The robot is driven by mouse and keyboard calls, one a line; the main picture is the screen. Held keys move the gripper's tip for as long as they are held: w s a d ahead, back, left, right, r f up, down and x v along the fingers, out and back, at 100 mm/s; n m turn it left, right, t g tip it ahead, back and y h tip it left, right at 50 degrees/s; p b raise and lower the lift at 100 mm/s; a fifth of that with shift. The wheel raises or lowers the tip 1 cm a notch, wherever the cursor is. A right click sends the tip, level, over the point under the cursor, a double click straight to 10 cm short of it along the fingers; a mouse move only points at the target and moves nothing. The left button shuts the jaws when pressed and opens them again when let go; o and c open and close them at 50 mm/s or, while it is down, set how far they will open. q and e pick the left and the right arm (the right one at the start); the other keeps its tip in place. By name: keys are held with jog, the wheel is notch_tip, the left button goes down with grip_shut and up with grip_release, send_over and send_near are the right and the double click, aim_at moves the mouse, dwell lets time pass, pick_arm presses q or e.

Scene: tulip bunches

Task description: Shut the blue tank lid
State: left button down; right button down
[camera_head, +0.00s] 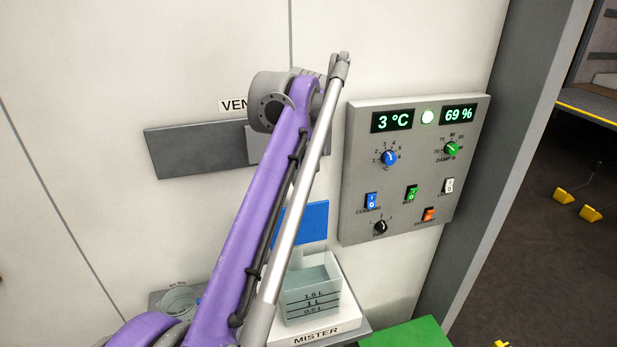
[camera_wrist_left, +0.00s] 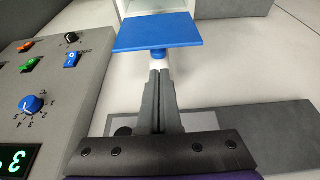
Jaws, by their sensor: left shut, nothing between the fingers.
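The blue tank lid (camera_head: 309,222) stands raised, tilted up at the back of the clear tank (camera_head: 313,285). The tank has level marks and sits on the white mister base (camera_head: 315,334). In the left wrist view the lid (camera_wrist_left: 157,32) is a flat blue plate with a small round blue knob (camera_wrist_left: 159,55) on its near side. My left gripper (camera_wrist_left: 160,74) is shut and empty, its fingertips close to the knob. I cannot tell whether they touch. In the head view my purple arm hides that gripper and part of the lid. My right gripper is not in view.
A grey control panel (camera_head: 415,170) with knobs, switches and displays is mounted right of the lid. A grey vent plate (camera_head: 195,150) is on the wall behind my arm.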

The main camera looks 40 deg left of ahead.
aim_at(299, 209)
pick_arm(q)
jog(key=x, duration=0.7)
jog(key=shift+a+f+b, duration=0.1)
jog(key=shift+f+b, duration=0.2)
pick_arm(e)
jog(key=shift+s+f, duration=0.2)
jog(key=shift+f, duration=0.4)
